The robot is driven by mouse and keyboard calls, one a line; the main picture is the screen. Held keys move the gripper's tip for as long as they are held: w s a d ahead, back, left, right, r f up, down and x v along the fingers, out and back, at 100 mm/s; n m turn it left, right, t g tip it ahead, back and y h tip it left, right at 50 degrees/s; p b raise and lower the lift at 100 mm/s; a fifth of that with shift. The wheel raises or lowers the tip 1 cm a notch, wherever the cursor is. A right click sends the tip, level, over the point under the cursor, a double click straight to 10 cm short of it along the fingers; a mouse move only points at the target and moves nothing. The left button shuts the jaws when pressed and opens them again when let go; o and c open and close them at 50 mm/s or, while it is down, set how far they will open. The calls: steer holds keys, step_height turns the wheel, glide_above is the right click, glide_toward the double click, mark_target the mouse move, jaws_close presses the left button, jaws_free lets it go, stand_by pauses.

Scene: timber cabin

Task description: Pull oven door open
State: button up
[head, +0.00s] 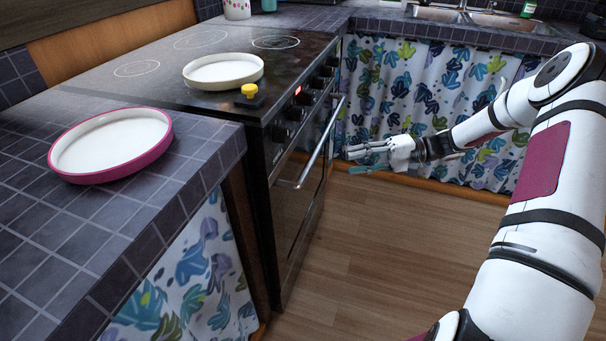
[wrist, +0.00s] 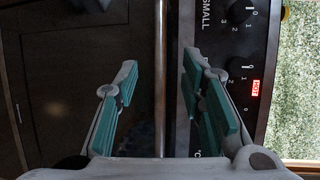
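The oven (head: 295,215) stands between tiled counters, with a dark front door that looks shut. Its long metal handle (head: 317,150) runs along the top of the door. My gripper (head: 352,160) is open and empty, in front of the door on the right side of the handle, apparently a short way off it. In the wrist view the handle (wrist: 160,45) runs upright in line with the gap between my two teal-padded fingers (wrist: 160,75). The control panel with knobs (wrist: 240,65) is to the right there, and the dark door (wrist: 85,60) to the left.
A white plate (head: 224,71) and a yellow-topped item (head: 250,91) are on the cooktop. A pink-rimmed tray (head: 112,145) sits on the left counter (head: 50,225). A patterned curtain (head: 430,90) hangs under the back counter. The wooden floor (head: 375,240) before the oven is clear.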

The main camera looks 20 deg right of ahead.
mark_target(307, 168)
steer(key=b+x, duration=0.2)
steer(key=x, duration=1.1)
steer(key=shift+a, duration=0.2)
jaws_close()
steer(key=shift+b, duration=0.3)
